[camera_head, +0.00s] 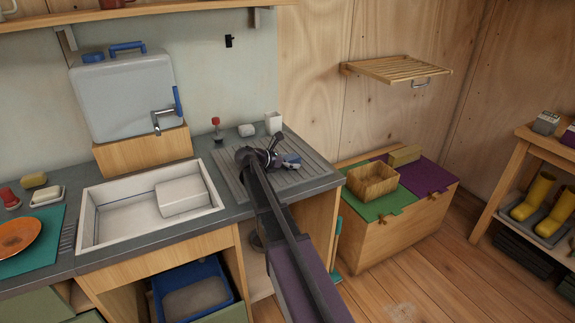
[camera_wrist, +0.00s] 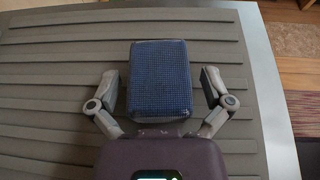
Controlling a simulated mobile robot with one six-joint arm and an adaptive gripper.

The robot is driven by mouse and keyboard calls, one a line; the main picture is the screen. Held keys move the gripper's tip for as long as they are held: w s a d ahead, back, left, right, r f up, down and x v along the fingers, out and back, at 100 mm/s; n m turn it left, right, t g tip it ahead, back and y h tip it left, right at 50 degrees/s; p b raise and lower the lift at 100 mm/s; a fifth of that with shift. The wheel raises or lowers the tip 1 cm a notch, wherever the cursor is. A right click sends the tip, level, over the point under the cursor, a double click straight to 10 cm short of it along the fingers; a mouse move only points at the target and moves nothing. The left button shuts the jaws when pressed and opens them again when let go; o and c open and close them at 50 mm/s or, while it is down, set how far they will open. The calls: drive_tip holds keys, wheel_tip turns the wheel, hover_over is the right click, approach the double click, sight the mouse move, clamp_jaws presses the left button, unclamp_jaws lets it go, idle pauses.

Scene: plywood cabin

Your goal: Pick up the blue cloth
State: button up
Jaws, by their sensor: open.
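The blue cloth (camera_wrist: 160,78) shows in the wrist view as a folded, textured blue block lying on the grey ribbed draining board (camera_wrist: 40,110). My gripper (camera_wrist: 160,90) is open, with one finger to the left of the cloth and one to the right. Small gaps show between the fingers and the cloth's sides. In the head view, my gripper (camera_head: 272,158) is over the draining board (camera_head: 228,165), right of the sink, and a bit of the blue cloth (camera_head: 291,160) shows beside it. My arm and gripper hide the rest of the cloth there.
A white cup (camera_head: 273,123), a white block (camera_head: 246,130) and a red-capped bottle (camera_head: 216,127) stand behind the gripper. The sink (camera_head: 120,222) with a white tub (camera_head: 184,196) is to the left. The counter ends just right of the draining board.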

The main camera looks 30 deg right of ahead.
sight(291, 157)
idle(0.4)
drive_tip(key=c, duration=0.9)
drive_tip(key=shift+r, duration=0.1)
wheel_tip(291, 157, up, 3)
drive_tip(key=p, duration=0.3)
drive_tip(key=shift+r+p, duration=0.2)
drive_tip(key=shift+p, duration=0.1)
drive_tip(key=s+d+r+p, duration=0.1)
drive_tip(key=s+d, duration=0.1)
drive_tip(key=s, duration=1.4)
drive_tip(key=shift+d+r, duration=0.15)
drive_tip(key=shift+r, duration=0.05)
